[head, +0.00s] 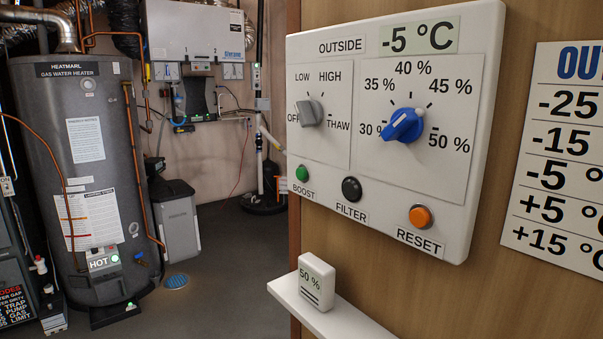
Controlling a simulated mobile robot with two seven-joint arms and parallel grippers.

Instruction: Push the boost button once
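The boost button (302,173) is a small round green button at the lower left of a white control panel (465,150), above the label BOOST. The panel is mounted on a wooden wall. A black FILTER button (351,189) and an orange RESET button (420,216) sit to its right. Above are a grey knob (311,113) with OFF, LOW, HIGH and THAW marks, and a blue knob (403,125) pointing toward 30 %. The panel display (419,36) reads -5 °C. Neither of my grippers shows in the head view.
A white shelf (345,325) juts out below the panel and holds a small device (316,282) reading 50 %. A temperature chart (560,165) is on the wall at right. A grey water heater (88,170) stands at left. Floor (235,270) between is clear.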

